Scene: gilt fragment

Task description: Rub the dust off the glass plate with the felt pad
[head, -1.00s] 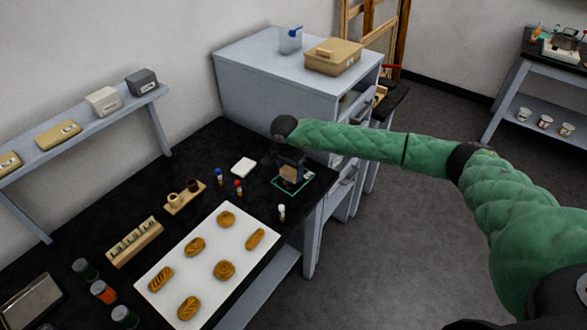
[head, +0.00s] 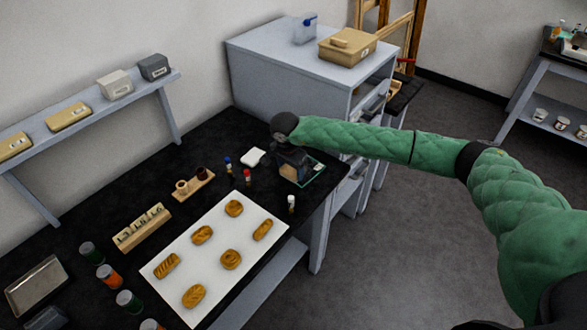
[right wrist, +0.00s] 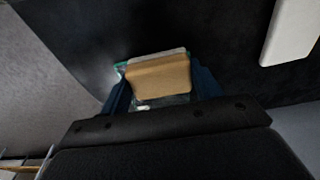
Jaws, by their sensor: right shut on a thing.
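My right gripper (head: 290,168) is shut on a tan block-shaped felt pad (head: 287,172). In the right wrist view the pad (right wrist: 160,78) sits between the two dark blue fingers, with a greyish strip along its far edge. The glass plate (head: 319,168), with green edges, lies on the black bench under the gripper. The pad is over its left part; whether it touches the glass I cannot tell. A pale patch, perhaps dust, shows on the plate's uncovered right part. The gripper and pad hide much of the plate. My left gripper is not in view.
A white slab (head: 253,157) lies left of the plate. Small capped vials (head: 247,176) and (head: 291,203) stand nearby. A white board (head: 215,255) with several pastries lies in front. A grey cabinet (head: 290,75) stands behind. The bench's right edge is close to the plate.

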